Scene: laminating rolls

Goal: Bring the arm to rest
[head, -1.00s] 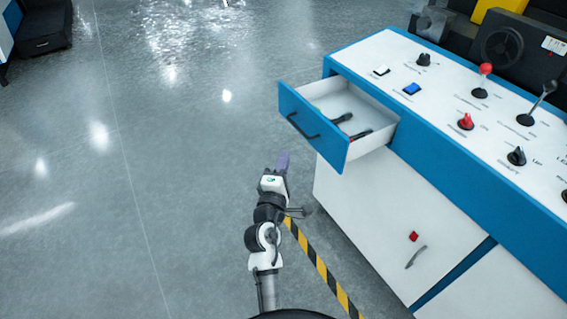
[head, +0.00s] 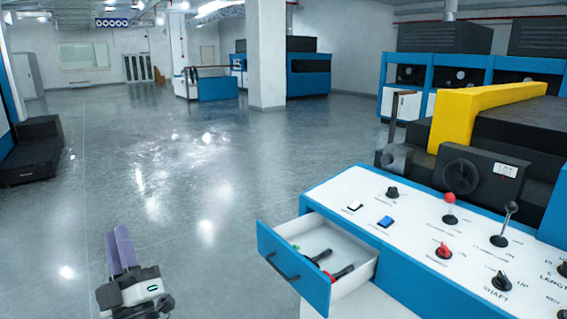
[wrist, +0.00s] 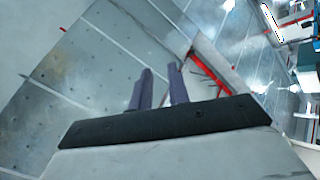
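My gripper (head: 116,234) is at the lower left of the head view, with its two purple fingers pointing up in the picture. It is left of the console and its drawer, over the grey floor, and touches nothing. In the wrist view the two fingers (wrist: 160,70) stand apart with an empty gap between them. The rest of my arm is mostly below the head view's edge.
The white-topped console (head: 345,190) with knobs and levers stands at the right. Its blue-fronted drawer (head: 292,268) is pulled out and holds dark- and red-handled tools (head: 318,257). A black machine with a yellow cover (head: 465,112) stands behind. Open floor (head: 190,160) lies left.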

